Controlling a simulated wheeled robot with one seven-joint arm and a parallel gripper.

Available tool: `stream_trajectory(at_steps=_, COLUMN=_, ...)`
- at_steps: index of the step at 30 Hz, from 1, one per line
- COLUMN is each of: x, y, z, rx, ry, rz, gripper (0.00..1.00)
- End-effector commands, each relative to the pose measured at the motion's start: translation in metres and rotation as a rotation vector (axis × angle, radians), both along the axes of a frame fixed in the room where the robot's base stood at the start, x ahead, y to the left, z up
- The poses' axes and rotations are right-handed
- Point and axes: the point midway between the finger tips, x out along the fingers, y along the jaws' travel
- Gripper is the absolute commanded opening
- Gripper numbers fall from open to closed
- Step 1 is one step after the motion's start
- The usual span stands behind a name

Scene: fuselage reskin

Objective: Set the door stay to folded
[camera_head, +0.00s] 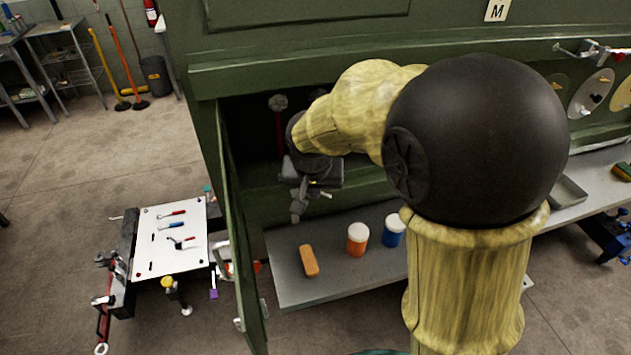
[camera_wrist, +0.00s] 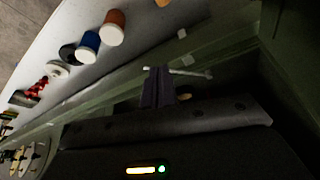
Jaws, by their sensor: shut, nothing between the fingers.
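My gripper (camera_head: 297,210) is shut and points downward in the front of the green cabinet's opening. In the wrist view its dark fingers (camera_wrist: 158,86) are together. A thin pale metal rod, likely the door stay (camera_wrist: 192,73), runs from behind the fingertips to the right and ends in a small knob. A short light piece of it seems to show beside the fingers in the head view (camera_head: 323,194). I cannot tell whether the fingers touch it. The green cabinet door (camera_head: 236,232) stands open at the left. My wrist hides part of the opening.
A grey shelf (camera_head: 300,285) below the opening holds an orange block (camera_head: 309,261), an orange-and-white jar (camera_head: 357,240) and a blue-and-white jar (camera_head: 394,231). A red-handled tool (camera_head: 279,104) is inside the cabinet. A white-topped tool cart (camera_head: 165,250) stands left of the door.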

Motion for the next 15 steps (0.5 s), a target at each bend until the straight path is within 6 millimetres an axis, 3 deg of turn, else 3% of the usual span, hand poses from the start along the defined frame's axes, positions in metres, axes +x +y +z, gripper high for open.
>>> stream_trajectory(at_steps=8, x=0.016, y=-0.004, z=-0.040, rx=-0.003, ry=0.003, rz=-0.006, gripper=0.00)
stream_trajectory(at_steps=15, x=0.048, y=-0.006, z=-0.037, rx=0.000, ry=0.000, rz=-0.008, gripper=0.00)
